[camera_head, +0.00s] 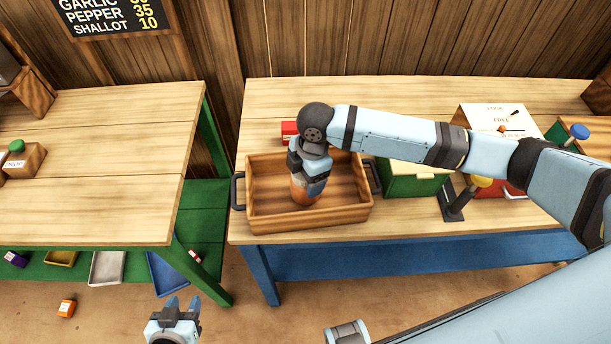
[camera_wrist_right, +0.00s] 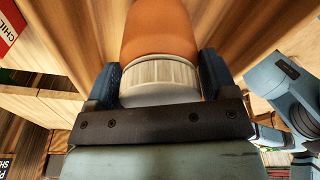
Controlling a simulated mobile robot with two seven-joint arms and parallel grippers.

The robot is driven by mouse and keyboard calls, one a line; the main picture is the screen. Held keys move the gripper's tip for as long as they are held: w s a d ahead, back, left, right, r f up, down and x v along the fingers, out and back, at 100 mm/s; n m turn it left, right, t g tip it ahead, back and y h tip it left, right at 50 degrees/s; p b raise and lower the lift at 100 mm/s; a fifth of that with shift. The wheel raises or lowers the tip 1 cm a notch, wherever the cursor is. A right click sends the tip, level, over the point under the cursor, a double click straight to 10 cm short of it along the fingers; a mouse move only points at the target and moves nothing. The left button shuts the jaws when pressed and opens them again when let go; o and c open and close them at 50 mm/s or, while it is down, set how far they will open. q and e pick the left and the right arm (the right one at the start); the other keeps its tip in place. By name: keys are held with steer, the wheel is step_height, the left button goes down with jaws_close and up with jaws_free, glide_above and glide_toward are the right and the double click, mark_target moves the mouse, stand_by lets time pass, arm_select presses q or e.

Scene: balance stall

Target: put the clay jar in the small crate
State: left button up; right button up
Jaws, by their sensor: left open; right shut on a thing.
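The clay jar (camera_head: 303,192), orange-brown with a pale ribbed lid, is upright inside the wooden crate (camera_head: 318,218) on the blue-framed table. My right gripper (camera_head: 309,177) points down into the crate and is shut on the jar near its top. In the right wrist view the jar (camera_wrist_right: 160,32) sits between both fingers, gripped at the pale lid. Whether the jar's base touches the crate floor is hidden. My left gripper (camera_head: 182,304) is open and empty, low in front of the gap between the tables.
A red box (camera_head: 289,131) stands behind the crate. A green box (camera_head: 413,180) is close to the crate's right handle. A white sign (camera_head: 494,120) and a dark lever stand (camera_head: 455,203) are further right. The left table (camera_head: 90,150) is mostly clear.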

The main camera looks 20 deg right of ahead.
steer(key=shift+f, duration=0.55)
steer(key=shift+f, duration=0.1)
steer(key=o, duration=1)
steer(key=r, duration=0.4)
steer(key=d+r, duration=0.1)
steer(key=r, duration=0.7)
steer(key=shift+w+d+r, duration=0.1)
steer(key=shift+w+d, duration=0.05)
steer(key=shift+d, duration=0.25)
